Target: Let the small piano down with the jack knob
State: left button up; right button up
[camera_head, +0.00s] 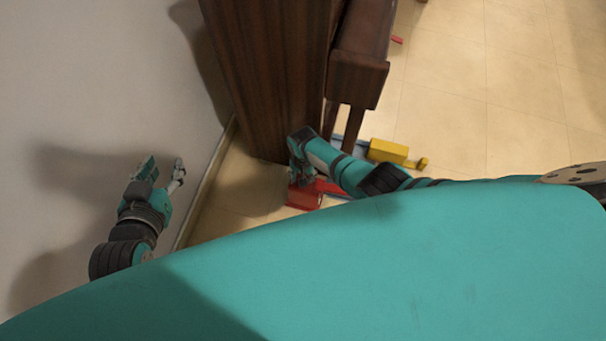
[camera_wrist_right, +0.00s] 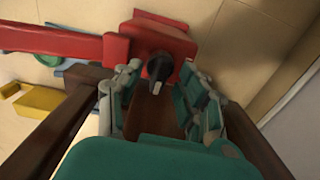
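The small piano (camera_head: 262,70) is dark brown and stands near the wall at the top middle of the head view. A red jack (camera_head: 304,196) is at its lower end on the floor. The jack body also shows in the right wrist view (camera_wrist_right: 170,40), with a black jack knob (camera_wrist_right: 158,68) on its near face. My right gripper (camera_wrist_right: 163,84) is open, its fingers on either side of the knob with gaps visible. In the head view my right gripper (camera_head: 300,150) is just above the jack, partly hidden. My left gripper (camera_head: 166,170) is open and empty near the wall.
A yellow block (camera_head: 388,151) with a knob lies on the floor beside my right arm. The white wall (camera_head: 100,80) is close on the left.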

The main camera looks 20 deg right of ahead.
notch_tip(320, 180, up, 12)
dwell(0.9)
jog(key=shift+s, duration=0.1)
dwell(0.3)
